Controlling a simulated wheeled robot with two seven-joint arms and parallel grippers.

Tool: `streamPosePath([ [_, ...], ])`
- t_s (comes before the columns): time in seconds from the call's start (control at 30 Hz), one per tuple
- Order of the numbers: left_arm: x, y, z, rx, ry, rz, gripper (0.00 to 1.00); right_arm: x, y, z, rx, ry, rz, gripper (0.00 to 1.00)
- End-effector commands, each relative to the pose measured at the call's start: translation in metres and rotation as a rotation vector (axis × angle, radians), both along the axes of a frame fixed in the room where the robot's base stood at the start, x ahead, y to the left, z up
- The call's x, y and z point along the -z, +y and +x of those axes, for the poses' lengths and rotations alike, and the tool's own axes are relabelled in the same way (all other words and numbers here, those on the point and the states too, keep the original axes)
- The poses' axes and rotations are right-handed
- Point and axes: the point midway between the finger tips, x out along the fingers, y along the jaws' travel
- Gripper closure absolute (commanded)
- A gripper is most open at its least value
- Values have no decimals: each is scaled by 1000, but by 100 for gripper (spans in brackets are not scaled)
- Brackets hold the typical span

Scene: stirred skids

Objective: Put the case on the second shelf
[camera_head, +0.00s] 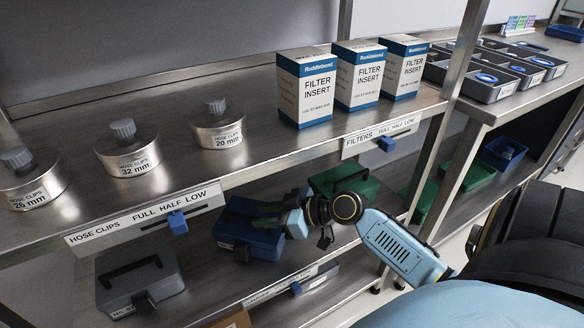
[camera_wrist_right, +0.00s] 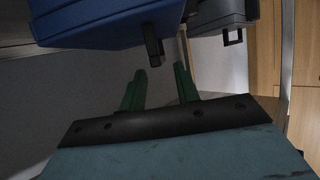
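A blue case (camera_head: 235,232) with a dark handle stands on the lower shelf board (camera_head: 205,270), below the shelf of boxes and tins. It also fills the upper left of the right wrist view (camera_wrist_right: 95,20), with a black latch (camera_wrist_right: 153,45) hanging from it. My right gripper (camera_head: 262,215) is at the right side of the blue case, partly overlapping it. In the right wrist view its green fingers (camera_wrist_right: 158,82) are spread apart with nothing between them. The latch is just beyond the fingertips; I cannot tell whether they touch. My left gripper is not in view.
A grey case (camera_head: 140,285) stands left of the blue case, and a green case (camera_head: 343,182) behind my right wrist. Above are hose clip tins (camera_head: 127,150), filter boxes (camera_head: 305,90) and a shelf label strip (camera_head: 150,220). A metal post (camera_head: 445,105) stands to the right.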

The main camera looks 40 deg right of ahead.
Motion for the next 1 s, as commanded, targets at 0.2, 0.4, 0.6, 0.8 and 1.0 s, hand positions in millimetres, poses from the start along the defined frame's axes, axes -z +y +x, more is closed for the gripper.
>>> streamPosePath([
  [0.2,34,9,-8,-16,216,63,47,-18,-21,-36,-2,3,-4,68],
  [0.4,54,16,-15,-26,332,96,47,-27,-34,-56,-1,1,-1,68],
  [0.6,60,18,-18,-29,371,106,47,-25,-28,-65,-3,15,-6,68],
  [0.8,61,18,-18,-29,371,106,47,-2,31,-79,14,91,-40,68],
  [1.0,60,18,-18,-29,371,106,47,-8,97,-91,105,111,-63,68],
])
